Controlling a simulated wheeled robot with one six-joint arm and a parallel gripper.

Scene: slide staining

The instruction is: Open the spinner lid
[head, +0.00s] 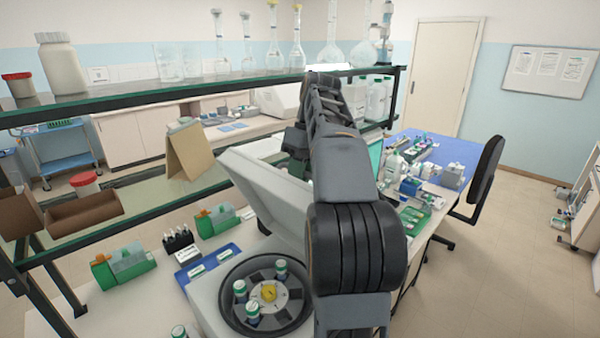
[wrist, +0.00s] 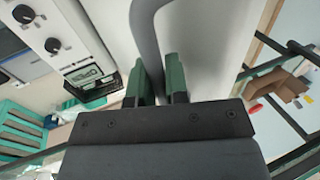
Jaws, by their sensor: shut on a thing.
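The spinner (head: 210,308) stands on the bench at the lower middle of the head view. Its pale grey lid (head: 262,190) is raised and tilted back, so the dark round rotor (head: 238,318) and several white-and-green capped vials show. In the wrist view, my gripper (wrist: 160,85) has its two green fingers shut on the grey curved handle (wrist: 146,35) of the lid. The lid's smooth face (wrist: 205,45) fills the area beside it. In the head view my arm hides the gripper, the handle and the lid's right part.
A glass shelf (head: 150,95) with bottles and flasks runs above and behind the bench. Green boxes (head: 125,265) and a dark vial rack (head: 180,243) stand left of the spinner. Knobs on a panel (wrist: 52,45) show in the wrist view. A chair (head: 485,180) is at right.

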